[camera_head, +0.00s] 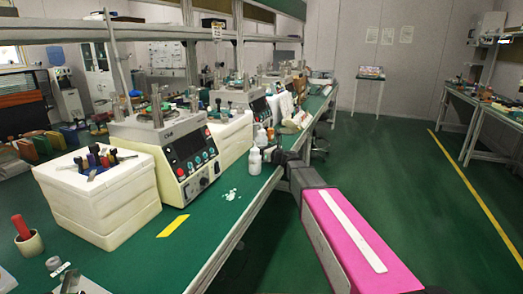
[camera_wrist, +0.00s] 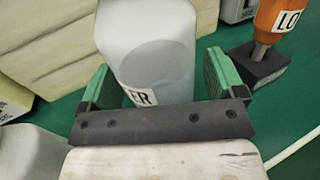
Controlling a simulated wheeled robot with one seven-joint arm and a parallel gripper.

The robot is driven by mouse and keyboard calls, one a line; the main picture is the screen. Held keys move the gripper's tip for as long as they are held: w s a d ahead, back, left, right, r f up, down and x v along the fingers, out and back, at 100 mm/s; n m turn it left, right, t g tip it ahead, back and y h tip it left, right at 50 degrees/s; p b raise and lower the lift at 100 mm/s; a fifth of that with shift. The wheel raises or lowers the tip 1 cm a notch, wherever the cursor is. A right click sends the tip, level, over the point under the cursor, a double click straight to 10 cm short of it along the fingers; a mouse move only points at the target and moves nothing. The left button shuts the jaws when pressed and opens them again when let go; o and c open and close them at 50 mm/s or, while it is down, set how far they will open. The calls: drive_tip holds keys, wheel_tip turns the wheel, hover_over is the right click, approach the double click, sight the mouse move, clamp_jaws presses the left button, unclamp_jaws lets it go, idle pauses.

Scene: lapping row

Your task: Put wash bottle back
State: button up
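A white bottle (camera_head: 254,161) stands on the green bench in the head view, just right of the cream machine. In the wrist view the white bottle (camera_wrist: 155,55) is large, with a label ending in "ER"; its top is out of frame. My gripper (camera_head: 268,157) reaches in from the right at the bottle's height. In the wrist view its green-padded fingers (camera_wrist: 158,80) are apart on either side of the bottle. A narrow gap shows at the right finger; whether the left finger touches cannot be told.
An orange item labelled "LO" (camera_wrist: 284,22) on a black base stands close to the right finger. A second small white bottle (camera_head: 261,138) stands behind. Cream blocks (camera_head: 100,200) and a machine (camera_head: 180,150) line the left. White flecks (camera_head: 231,195) and yellow tape (camera_head: 173,226) mark the front bench.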

drive_tip(key=shift+s+d+r, duration=0.1)
drive_tip(key=shift+r, duration=0.05)
drive_tip(key=v, duration=1.1)
drive_tip(key=shift+s+d, duration=0.25)
drive_tip(key=shift+d, duration=0.05)
